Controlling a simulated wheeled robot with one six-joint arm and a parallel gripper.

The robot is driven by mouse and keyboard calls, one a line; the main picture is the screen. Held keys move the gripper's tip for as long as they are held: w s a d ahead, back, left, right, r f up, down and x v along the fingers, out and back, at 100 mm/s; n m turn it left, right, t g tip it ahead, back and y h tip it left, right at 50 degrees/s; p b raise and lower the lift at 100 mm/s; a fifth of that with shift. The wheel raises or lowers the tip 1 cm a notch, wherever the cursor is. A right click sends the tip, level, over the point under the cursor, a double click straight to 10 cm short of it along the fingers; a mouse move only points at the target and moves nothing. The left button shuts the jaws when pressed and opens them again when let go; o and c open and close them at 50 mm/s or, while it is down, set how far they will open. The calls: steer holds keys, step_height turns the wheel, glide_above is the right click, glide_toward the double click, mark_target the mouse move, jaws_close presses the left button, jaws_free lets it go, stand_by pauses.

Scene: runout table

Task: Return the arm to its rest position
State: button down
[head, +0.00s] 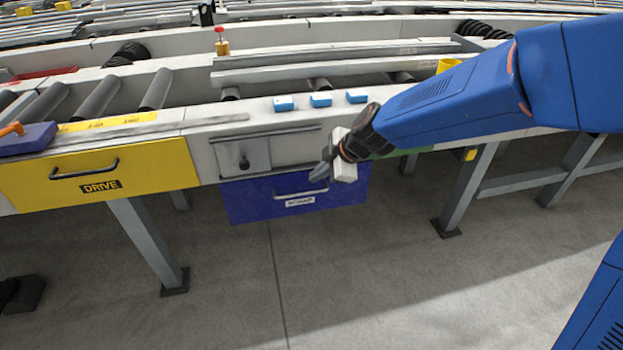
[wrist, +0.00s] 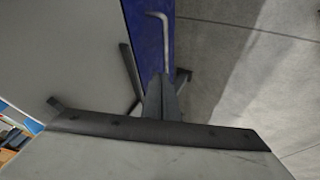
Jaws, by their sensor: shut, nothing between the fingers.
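My gripper (head: 321,171) is at the end of my blue arm, which reaches in from the right in the head view. It is in front of the blue drawer (head: 243,203), near the right part of its handle (head: 300,188). In the wrist view the gripper's dark fingers (wrist: 162,98) are together with nothing between them, and the blue drawer front (wrist: 150,40) with its grey handle (wrist: 163,40) shows beyond them. I cannot tell whether the fingers touch the handle.
The yellow DRIVE drawer (head: 98,174) is at the left. A small grey sliding door (head: 243,156) with a black knob sits above the blue drawer. Several blue blocks (head: 321,100) lie on the table edge. Table legs (head: 147,240) stand below; the floor (head: 330,270) in front is clear.

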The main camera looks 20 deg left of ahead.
steer(key=s+d+r+m+h, duration=0.1)
steer(key=s+d+r+m, duration=0.25)
steer(key=d, duration=0.65)
steer(key=s+d+r+m+t+h, duration=0.1)
steer(key=s+d+r+m, duration=0.2)
steer(key=d, duration=0.7)
steer(key=s+d+r+m+h, duration=0.1)
steer(key=d+r+m, duration=0.3)
steer(key=d, duration=0.5)
steer(key=s+d+f+m+h, duration=0.1)
steer(key=s+d+m+h, duration=0.1)
steer(key=s+d+m, duration=0.4)
steer(key=s+d+f+m+t+h, duration=0.1)
steer(key=s+d+m+h, duration=0.1)
steer(key=s+d+m, duration=0.4)
steer(key=s+d, duration=0.3)
steer(key=d, duration=0.4)
steer(key=shift+s+d, duration=0.25)
steer(key=shift+s, duration=0.1)
steer(key=shift+f+m, duration=0.1)
steer(key=shift+m, duration=0.15)
